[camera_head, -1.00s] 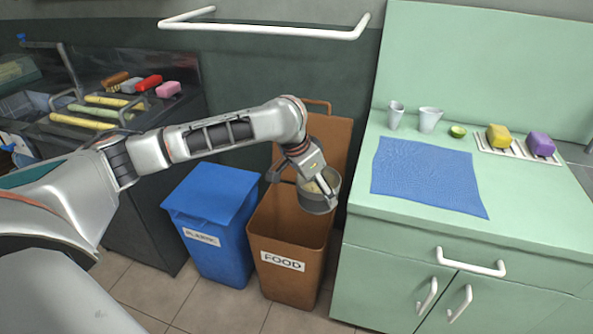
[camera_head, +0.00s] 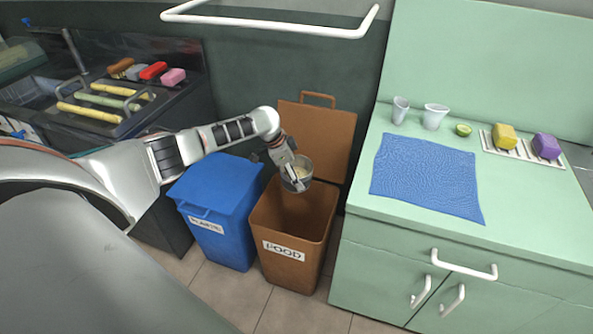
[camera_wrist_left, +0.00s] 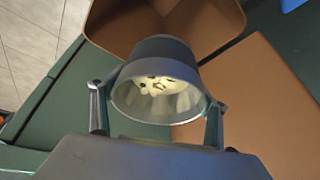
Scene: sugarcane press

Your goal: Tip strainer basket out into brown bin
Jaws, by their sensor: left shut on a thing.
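The strainer basket (camera_head: 298,175) is a small grey metal cup with pale matter inside. My left gripper (camera_head: 291,168) is shut on it and holds it above the open brown bin (camera_head: 290,276), near the bin's back. In the left wrist view the basket (camera_wrist_left: 160,100) sits between the two fingers of my left gripper (camera_wrist_left: 157,105), and pale pieces with dark specks lie inside it. The bin's opening (camera_wrist_left: 165,25) shows beyond it. The bin is labelled FOOD and its lid (camera_head: 325,135) stands open at the back. My right gripper is not in view.
A blue bin (camera_head: 215,205) with its lid shut stands left of the brown bin. A green counter (camera_head: 350,205) stands close on the right, with a blue cloth (camera_head: 427,180), two cups and a lime half. A white rail (camera_head: 270,28) crosses the wall above.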

